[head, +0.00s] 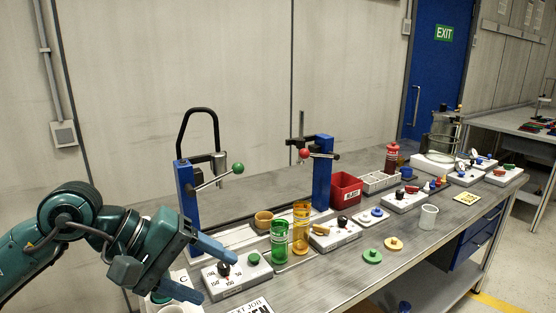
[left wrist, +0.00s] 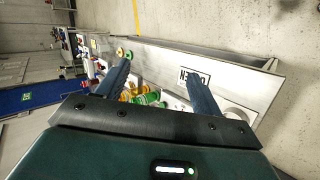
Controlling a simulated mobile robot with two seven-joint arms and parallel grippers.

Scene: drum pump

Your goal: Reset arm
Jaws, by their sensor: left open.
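My left gripper (head: 218,278) is open at the left end of the workbench, its two blue fingers spread beside a grey control box (head: 238,277) with a black knob and a green button. I see nothing between the fingers. In the left wrist view the open left gripper (left wrist: 157,68) points toward the bench, with the green and amber cylinders beyond the fingers. The green cylinder (head: 279,243) and amber cylinder (head: 301,228) stand upright to the right of the gripper, apart from it. My right gripper is not in view.
Blue posts carry a lever with a green ball (head: 238,168) and one with a red ball (head: 304,153). A red bin (head: 345,190), a white cup (head: 428,217) and several control boxes stand further right.

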